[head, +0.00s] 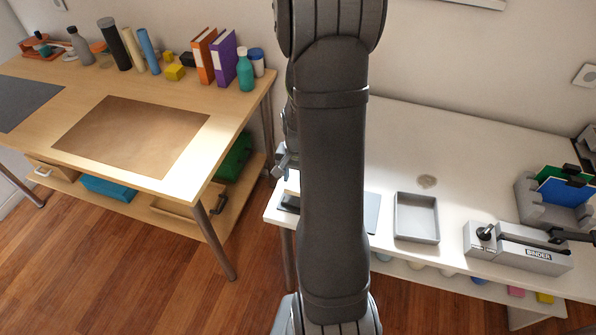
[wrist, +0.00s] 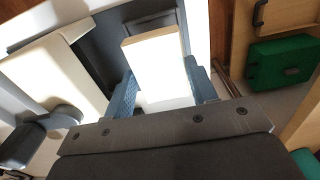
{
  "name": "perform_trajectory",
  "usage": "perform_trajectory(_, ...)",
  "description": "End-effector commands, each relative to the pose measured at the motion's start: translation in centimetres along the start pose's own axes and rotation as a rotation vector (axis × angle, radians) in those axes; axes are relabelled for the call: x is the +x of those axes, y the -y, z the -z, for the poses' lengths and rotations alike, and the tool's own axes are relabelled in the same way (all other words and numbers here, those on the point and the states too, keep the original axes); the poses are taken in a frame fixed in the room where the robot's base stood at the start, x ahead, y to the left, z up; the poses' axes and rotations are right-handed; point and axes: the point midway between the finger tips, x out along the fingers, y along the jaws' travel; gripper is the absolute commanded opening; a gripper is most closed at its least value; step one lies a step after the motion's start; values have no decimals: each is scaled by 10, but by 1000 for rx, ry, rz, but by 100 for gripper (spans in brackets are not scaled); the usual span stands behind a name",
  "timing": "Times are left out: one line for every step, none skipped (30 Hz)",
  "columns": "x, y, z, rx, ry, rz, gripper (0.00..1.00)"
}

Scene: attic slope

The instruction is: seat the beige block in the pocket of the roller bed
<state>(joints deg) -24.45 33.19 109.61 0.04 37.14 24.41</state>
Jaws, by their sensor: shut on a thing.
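My gripper (wrist: 160,76) is shut on the beige block (wrist: 155,50) in the wrist view, with a blue-grey finger on each side of it. The block sticks out past the fingertips, above a dark surface. In the head view, part of my gripper (head: 284,170) shows left of my arm, over the left end of the white table; the block cannot be made out there. I cannot pick out the roller bed or its pocket for certain. A dark item (head: 289,203) lies at the table's left end, partly hidden by my arm.
The white table (head: 400,140) holds a grey tray (head: 416,217), a grey device marked BINDER (head: 520,252) and a grey rack (head: 535,208) with green and blue pieces. A wooden table (head: 235,110) with books and bottles stands left, across a gap. A green box (wrist: 283,62) sits below.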

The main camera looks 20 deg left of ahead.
Motion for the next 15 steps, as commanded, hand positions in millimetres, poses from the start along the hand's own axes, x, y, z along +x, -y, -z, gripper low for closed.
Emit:
perform_trajectory(5, 0, 0, 0, 2, -1, 28)
perform_trajectory(7, 0, 0, 0, 3, -1, 28)
perform_trajectory(10, 0, 0, 0, 3, -1, 28)
perform_trajectory(13, 0, 0, 0, 2, -1, 28)
perform_trajectory(15, 0, 0, 0, 2, -1, 28)
perform_trajectory(18, 0, -1, 0, 2, -1, 28)
perform_trajectory(19, 0, 0, 0, 2, -1, 50)
perform_trajectory(18, 0, 0, 0, 1, 0, 44)
perform_trajectory(17, 0, 0, 0, 0, 0, 36)
perform_trajectory(17, 0, 0, 0, 0, 0, 30)
perform_trajectory(17, 0, 0, 0, 0, 0, 24)
perform_trajectory(17, 0, 0, 0, 0, 0, 23)
perform_trajectory(17, 0, 0, 0, 0, 0, 23)
perform_trajectory(17, 0, 0, 0, 0, 0, 23)
perform_trajectory(18, 0, 0, 0, 1, 0, 23)
